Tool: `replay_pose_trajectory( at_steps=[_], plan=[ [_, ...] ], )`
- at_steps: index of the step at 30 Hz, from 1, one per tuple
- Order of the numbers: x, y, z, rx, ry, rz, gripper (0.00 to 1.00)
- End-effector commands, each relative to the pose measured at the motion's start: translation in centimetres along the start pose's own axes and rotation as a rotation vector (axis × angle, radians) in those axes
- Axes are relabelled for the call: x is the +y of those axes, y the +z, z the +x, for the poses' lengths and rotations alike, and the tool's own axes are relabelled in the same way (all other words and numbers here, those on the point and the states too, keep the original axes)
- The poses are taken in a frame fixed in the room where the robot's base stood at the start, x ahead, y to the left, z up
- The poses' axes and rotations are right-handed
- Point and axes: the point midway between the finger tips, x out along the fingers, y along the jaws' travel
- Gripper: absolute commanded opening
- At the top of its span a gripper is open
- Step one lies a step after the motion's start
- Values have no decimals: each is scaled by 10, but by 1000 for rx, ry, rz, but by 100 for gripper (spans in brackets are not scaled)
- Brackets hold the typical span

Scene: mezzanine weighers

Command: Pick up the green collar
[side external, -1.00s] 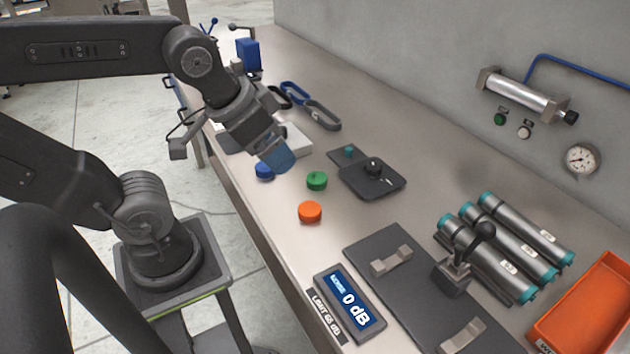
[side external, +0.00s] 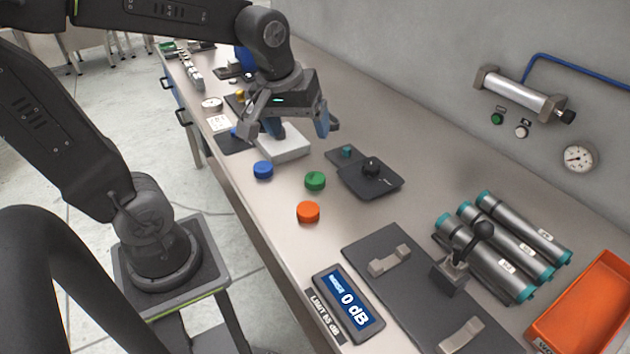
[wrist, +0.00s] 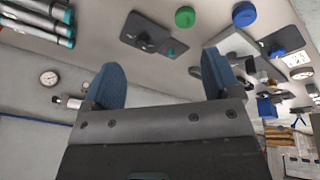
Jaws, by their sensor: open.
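The green collar (side external: 315,181) is a short green disc-like piece lying on the bench, between the blue collar (side external: 263,170) and the orange collar (side external: 308,212). It also shows near the top of the wrist view (wrist: 185,17), with the blue collar (wrist: 244,13) to its right. My gripper (side external: 292,132) is open and empty, raised above the bench over the white block, behind the green collar in the side view. In the wrist view its two blue fingers (wrist: 160,80) stand wide apart, with the green collar beyond them and not between them.
A dark plate with a black knob (side external: 371,178) lies just right of the green collar. The white block (side external: 283,145) is below my gripper. A dB display (side external: 349,300), silver tubes (side external: 512,240) and an orange bin (side external: 585,310) stand nearer the front right.

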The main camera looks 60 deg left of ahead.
Motion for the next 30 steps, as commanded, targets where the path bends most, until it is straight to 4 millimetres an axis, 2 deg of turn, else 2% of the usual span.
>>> replay_pose_trajectory(
  at_steps=[1,6,12,18,30],
  plan=[
    [-1,-18,14,-32,-35,-138,83],
    [-10,-67,57,-96,-142,-590,83],
    [-27,-102,100,-128,-244,-968,83],
    [-35,-111,119,-134,-282,-1097,83],
    [-45,-94,184,-135,-284,-1097,83]
  ],
)
